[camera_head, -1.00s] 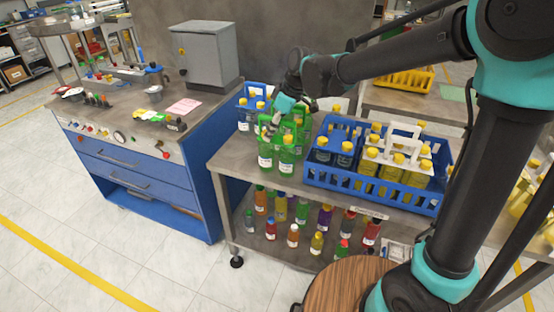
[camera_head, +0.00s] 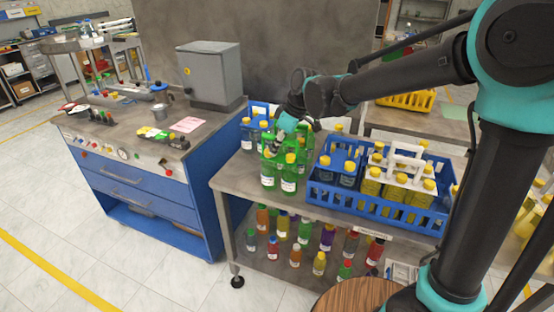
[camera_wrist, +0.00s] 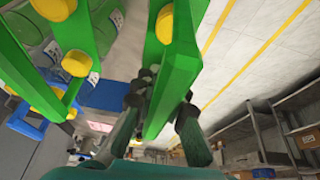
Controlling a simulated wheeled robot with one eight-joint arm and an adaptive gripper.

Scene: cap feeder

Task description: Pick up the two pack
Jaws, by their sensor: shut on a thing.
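A green carrier pack (camera_head: 268,160) of green bottles with yellow caps stands at the left end of the metal table. Two of its bottles (camera_head: 289,180) show clearly in front. My gripper (camera_head: 280,139) reaches down onto the top of this pack from the right. In the wrist view my gripper (camera_wrist: 163,108) is shut on a long green bar (camera_wrist: 170,75) of the carrier, one finger on each side. Yellow caps and green bottles show at the left of the wrist view. I cannot tell whether the pack's base touches the table.
A blue crate (camera_head: 318,204) with yellow-capped bottles and a white carrier stands close to the right. A blue pack (camera_head: 246,134) stands just behind the green one. Small bottles fill the lower shelf. A blue cabinet (camera_head: 140,195) stands to the left, with free floor in front.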

